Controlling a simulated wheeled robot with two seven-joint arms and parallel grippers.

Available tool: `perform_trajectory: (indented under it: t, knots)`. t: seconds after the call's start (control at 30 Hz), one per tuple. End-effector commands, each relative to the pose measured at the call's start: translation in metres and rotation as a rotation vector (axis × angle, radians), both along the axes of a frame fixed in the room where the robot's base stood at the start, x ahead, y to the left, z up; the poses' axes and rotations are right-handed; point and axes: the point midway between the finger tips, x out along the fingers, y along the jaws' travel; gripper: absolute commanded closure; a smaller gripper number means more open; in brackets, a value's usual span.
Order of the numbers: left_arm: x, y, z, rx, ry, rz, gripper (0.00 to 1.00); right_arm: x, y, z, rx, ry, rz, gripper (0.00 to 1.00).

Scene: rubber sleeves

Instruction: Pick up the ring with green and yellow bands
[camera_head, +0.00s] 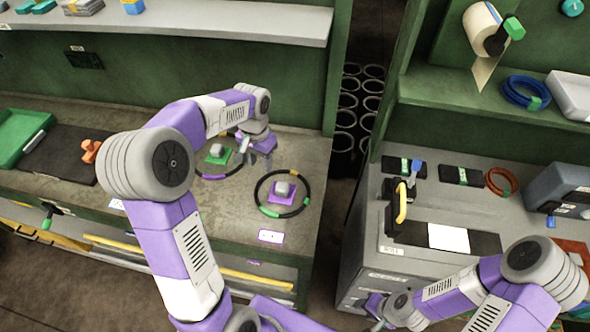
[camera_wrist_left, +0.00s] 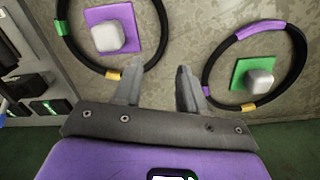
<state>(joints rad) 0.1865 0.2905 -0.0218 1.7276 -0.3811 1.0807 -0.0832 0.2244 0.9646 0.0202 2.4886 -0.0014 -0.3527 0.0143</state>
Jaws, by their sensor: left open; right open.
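The black ring with green and yellow bands (camera_head: 269,212) lies flat on the left workbench around a purple square with a grey block. It also shows at the upper left in the left wrist view (camera_wrist_left: 113,74), partly cut off. My left gripper (camera_head: 258,152) is open and empty above the bench, behind this ring in the head view. In the left wrist view its fingers (camera_wrist_left: 160,88) point between two rings, the left finger close to the green-and-yellow ring's rim. My right gripper (camera_head: 374,308) is low at the bottom of the head view, its fingers hard to make out.
A second black ring (camera_wrist_left: 207,72), with purple and yellow bands, lies around a green square with a grey block (camera_wrist_left: 260,82). A gap separates the left bench from the right counter (camera_head: 365,275), which holds a yellow-handled tool (camera_head: 402,203) and a red-brown coil (camera_head: 488,190).

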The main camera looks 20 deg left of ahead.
Motion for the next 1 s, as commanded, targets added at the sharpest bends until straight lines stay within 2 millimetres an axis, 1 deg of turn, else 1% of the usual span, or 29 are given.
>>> perform_trajectory:
  t: [0.07,0.27,0.5,0.6,0.7,0.87,0.9,0.97,1.0]
  knots:
    - [-0.001,0.001,-0.003,0.002,0.002,0.002,0.58,-0.002,0.000,-0.001,0.001,0.004,0.000,0.57]
    - [-0.002,0.002,-0.026,0.001,0.003,0.001,0.58,-0.002,0.000,-0.005,0.000,0.004,0.001,0.57]
    - [-0.005,0.004,-0.061,0.001,0.003,0.001,0.58,-0.001,0.000,-0.010,0.001,0.003,0.000,0.57]
    - [-0.005,0.004,-0.071,0.001,0.002,0.001,0.58,-0.001,0.000,-0.011,0.001,0.003,0.000,0.57]
    - [-0.005,0.004,-0.074,0.002,0.000,0.002,0.58,-0.001,0.000,-0.012,0.001,0.003,0.000,0.57]
    - [-0.005,0.004,-0.074,0.002,0.000,0.002,0.58,-0.001,0.000,-0.011,0.000,0.002,0.000,0.57]
    - [-0.005,0.004,-0.074,0.002,0.000,0.002,0.60,-0.001,0.000,-0.011,0.000,0.002,0.000,0.57]
    - [-0.005,0.004,-0.073,0.002,0.000,0.002,0.69,-0.001,0.000,-0.011,0.000,0.002,0.000,0.57]
    - [-0.005,0.004,-0.073,0.002,0.000,0.002,0.75,-0.001,0.000,-0.011,0.000,0.002,0.000,0.57]
